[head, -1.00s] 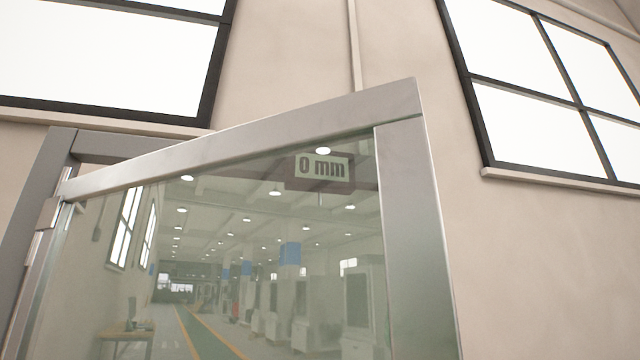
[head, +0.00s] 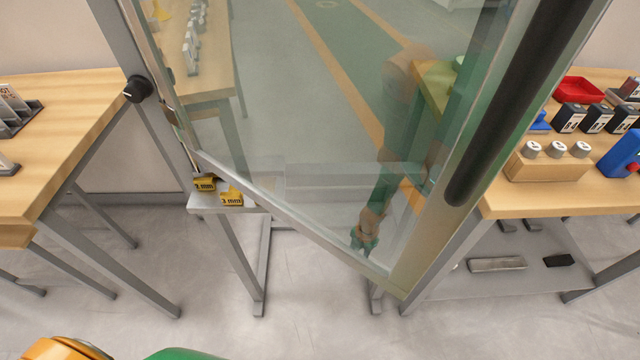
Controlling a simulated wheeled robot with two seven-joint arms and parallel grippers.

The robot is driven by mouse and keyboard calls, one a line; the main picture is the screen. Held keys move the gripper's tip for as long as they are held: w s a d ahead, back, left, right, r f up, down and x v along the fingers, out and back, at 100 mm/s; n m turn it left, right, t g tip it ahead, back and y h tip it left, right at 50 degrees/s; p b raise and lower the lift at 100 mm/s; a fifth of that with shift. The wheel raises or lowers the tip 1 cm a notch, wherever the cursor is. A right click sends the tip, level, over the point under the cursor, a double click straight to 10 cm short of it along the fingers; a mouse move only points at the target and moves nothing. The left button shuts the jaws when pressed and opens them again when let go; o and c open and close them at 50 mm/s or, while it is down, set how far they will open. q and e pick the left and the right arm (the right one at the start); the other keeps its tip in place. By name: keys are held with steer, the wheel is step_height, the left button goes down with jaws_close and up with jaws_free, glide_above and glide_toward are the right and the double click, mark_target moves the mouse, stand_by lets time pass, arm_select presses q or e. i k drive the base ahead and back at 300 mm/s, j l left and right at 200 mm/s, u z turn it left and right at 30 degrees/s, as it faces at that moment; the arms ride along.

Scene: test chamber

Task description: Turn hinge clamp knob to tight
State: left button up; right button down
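The black round knob (head: 138,88) is on the left post of the door frame, beside the hinge edge. A pale mark shows on it, but its setting is too small to read. The glass door (head: 290,110) stands open at an angle, with a metal frame and a long black handle (head: 510,100) on its right side. Neither gripper is in view. Only orange and green parts of my own body show at the bottom edge, and a blurred reflection shows in the glass.
A wooden table (head: 60,120) stands left. Another table (head: 560,200) at right holds bins and a wooden block with several round pieces. The floor in front is clear.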

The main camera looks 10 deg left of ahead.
mark_target(138, 88)
steer(key=u, duration=1.45)
